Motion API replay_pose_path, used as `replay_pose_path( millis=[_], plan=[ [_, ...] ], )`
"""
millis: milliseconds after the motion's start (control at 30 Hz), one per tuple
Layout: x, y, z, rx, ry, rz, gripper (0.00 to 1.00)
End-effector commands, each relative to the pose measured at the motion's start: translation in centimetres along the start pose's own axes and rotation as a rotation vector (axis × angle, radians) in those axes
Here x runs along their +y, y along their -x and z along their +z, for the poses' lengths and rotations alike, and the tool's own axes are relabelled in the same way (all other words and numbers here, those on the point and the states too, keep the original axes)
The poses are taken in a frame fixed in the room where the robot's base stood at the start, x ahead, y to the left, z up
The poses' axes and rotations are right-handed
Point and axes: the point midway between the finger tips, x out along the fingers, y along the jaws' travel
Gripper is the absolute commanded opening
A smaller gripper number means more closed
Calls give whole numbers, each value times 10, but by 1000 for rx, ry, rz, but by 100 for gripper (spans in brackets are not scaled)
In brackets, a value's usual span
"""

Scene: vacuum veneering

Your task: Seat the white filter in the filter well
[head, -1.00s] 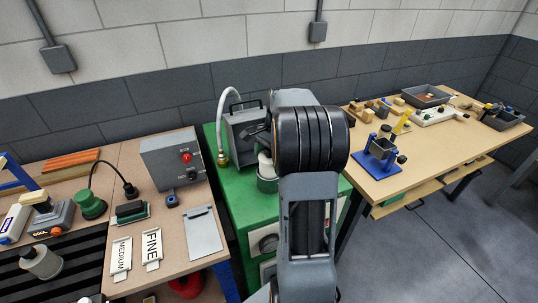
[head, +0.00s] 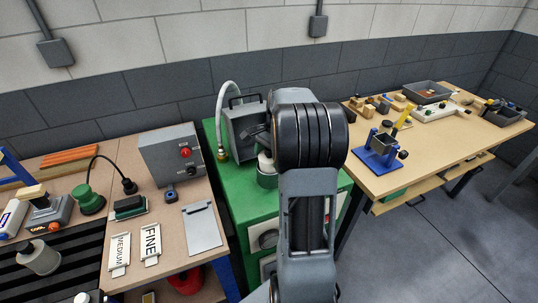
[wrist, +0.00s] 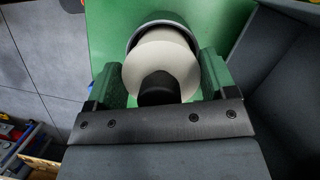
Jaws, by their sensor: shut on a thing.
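The white filter (wrist: 178,58) is a pale round piece with a dark round part at its near side, held between my gripper's two green-padded fingers. My gripper (wrist: 162,72) is shut on it. The filter well (wrist: 150,27) is a round grey-rimmed cup on the green cabinet; its far rim shows behind the filter.
A grey box-shaped unit (head: 243,130) with a handle and hose stands just behind the well. A control box (head: 170,155) with a red button is on the left bench. A tan table (head: 430,140) with a blue fixture (head: 380,155) is at right. The cabinet's front top is clear.

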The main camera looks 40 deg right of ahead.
Motion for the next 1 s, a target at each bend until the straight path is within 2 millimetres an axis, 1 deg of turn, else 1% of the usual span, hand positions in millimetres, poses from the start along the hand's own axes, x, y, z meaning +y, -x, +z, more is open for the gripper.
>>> replay_pose_path(
  millis=[867, 900, 1000],
  plan=[
    [0, -22, -6, -1, 0, 1, 37],
    [0, -21, -6, -1, 0, 0, 82],
    [0, -21, -6, -1, 0, 1, 91]
  ],
)
